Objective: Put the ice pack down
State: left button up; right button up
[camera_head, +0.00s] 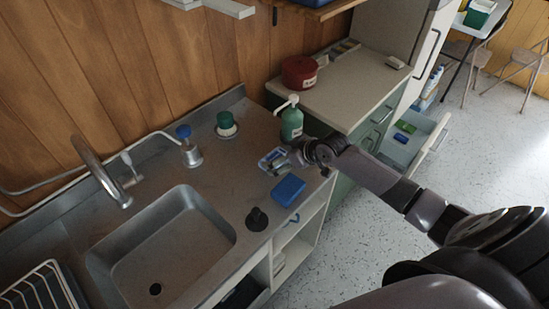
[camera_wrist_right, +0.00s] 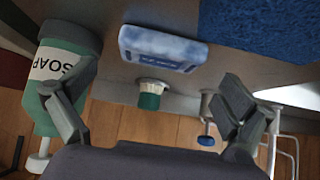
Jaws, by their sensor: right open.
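The ice pack (camera_head: 271,160) is a small white and blue pack lying on the metal counter, behind the blue cloth. It also shows in the right wrist view (camera_wrist_right: 163,48), flat on the counter and apart from both fingers. My right gripper (camera_head: 290,161) is just to the right of the pack in the head view. In the wrist view my right gripper (camera_wrist_right: 146,95) has its fingers wide apart with nothing between them. My left gripper is not in view.
A green soap bottle (camera_head: 291,124) stands close behind my right gripper. The blue cloth (camera_head: 288,190) lies in front of the pack. A small black object (camera_head: 257,219), a green-topped item (camera_head: 226,124) and the sink (camera_head: 165,250) are also near. An open drawer (camera_head: 413,140) sticks out at right.

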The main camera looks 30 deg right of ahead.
aim_at(275, 158)
jog(key=shift+p+x, duration=0.3)
jog(key=shift+x, duration=1.65)
jog(key=shift+s, duration=0.1)
jog(key=c, duration=1.3)
notch_tip(275, 158, up, 10)
jog(key=b, duration=0.2)
jog(key=s+a+r+m+h+b, duration=0.1)
jog(key=s+a+r+m+b, duration=0.1)
jog(key=s+a, duration=0.3)
jog(key=s+a+r+m+h+b, duration=0.1)
jog(key=s+a+r+h+b, duration=0.1)
jog(key=s, duration=0.7)
jog(key=a+r+b, duration=0.1)
jog(key=a+r, duration=0.1)
jog(key=a, duration=0.1)
jog(key=shift+r+m+b, duration=0.35)
jog(key=shift+r+m, duration=0.05)
